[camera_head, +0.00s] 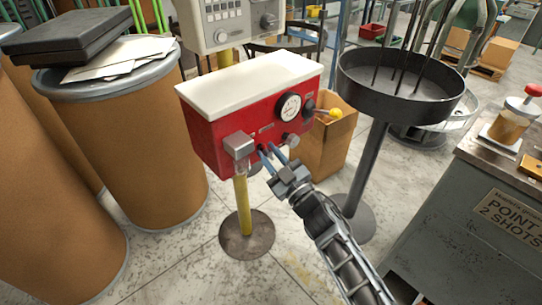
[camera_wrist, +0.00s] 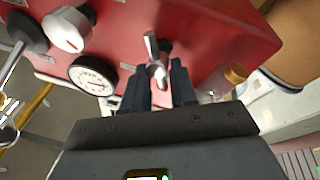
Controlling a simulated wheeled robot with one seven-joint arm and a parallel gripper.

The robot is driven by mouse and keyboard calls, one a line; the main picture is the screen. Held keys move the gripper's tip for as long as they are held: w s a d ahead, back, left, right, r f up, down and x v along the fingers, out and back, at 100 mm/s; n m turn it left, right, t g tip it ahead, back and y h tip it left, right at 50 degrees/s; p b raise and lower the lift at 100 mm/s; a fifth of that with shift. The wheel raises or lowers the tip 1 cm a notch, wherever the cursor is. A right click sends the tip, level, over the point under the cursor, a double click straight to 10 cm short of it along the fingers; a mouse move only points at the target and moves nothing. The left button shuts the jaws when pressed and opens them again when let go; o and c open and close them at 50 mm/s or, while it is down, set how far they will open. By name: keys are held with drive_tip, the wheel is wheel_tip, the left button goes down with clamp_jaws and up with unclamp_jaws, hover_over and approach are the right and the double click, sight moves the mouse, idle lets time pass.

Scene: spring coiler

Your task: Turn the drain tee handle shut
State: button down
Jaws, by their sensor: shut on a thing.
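The drain tee handle (camera_wrist: 153,50) is a small metal T on the front of the red box (camera_wrist: 200,25). In the wrist view it stands between the two dark fingers of my gripper (camera_wrist: 158,68), which is shut on it. In the head view my gripper (camera_head: 267,153) reaches the lower front of the red box (camera_head: 215,145) from the lower right. The fingers mostly hide the handle there. I cannot tell its exact turn angle.
The box front carries a pressure gauge (camera_head: 289,107), a silver knob (camera_head: 290,140), a yellow-ball lever (camera_head: 335,113) and a grey block (camera_head: 238,145). A cardboard box (camera_head: 328,150) and a black round tray on a stand (camera_head: 372,150) are at the right. Brown drums (camera_head: 140,150) stand left.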

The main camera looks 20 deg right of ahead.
drive_tip(key=shift+a+f+n+y, duration=0.1)
drive_tip(key=shift+n+y, duration=0.35)
drive_tip(key=shift+n, duration=0.8)
drive_tip(key=shift+a+f+n+y, duration=0.1)
drive_tip(key=shift+n+y, duration=0.35)
drive_tip(key=shift+n, duration=0.8)
drive_tip(key=c, duration=1)
unclamp_jaws()
drive_tip(key=shift+o, duration=0.2)
drive_tip(key=shift+d, duration=0.1)
drive_tip(key=v, duration=0.7)
drive_tip(key=shift+s, duration=0.4)
drive_tip(key=shift+s, duration=0.1)
